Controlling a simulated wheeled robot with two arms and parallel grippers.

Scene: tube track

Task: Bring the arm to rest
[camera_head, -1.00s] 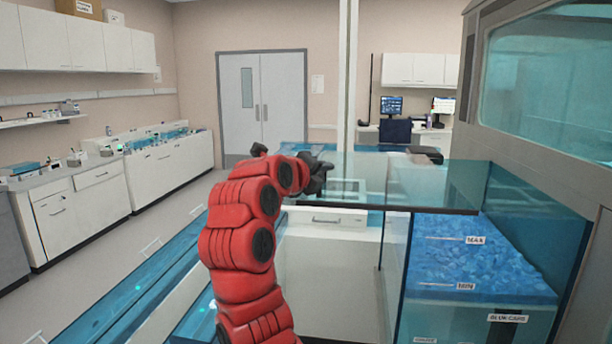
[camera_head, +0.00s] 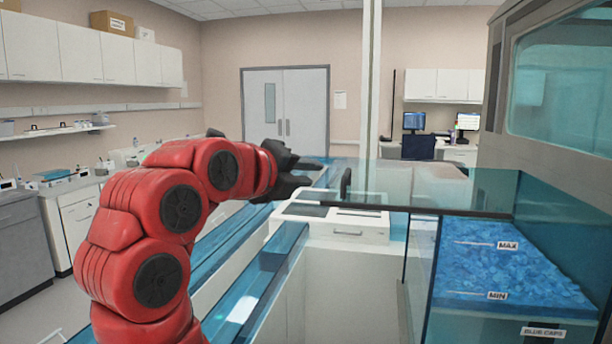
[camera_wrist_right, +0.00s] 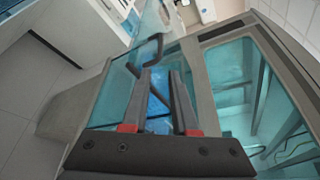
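A black handle (camera_head: 346,185) on the glass panel is right of the fingertips in the head view. It also shows beyond the fingers in the right wrist view (camera_wrist_right: 147,52), apart from them.
A glass-walled bin of blue caps (camera_head: 508,268), marked MAX and MIN, stands at the right under a glass panel (camera_head: 420,183). A large grey windowed cabinet (camera_head: 496,85) rises above it. Blue-topped track (camera_head: 225,318) runs below the arm. Floor is partly free at the lower left.

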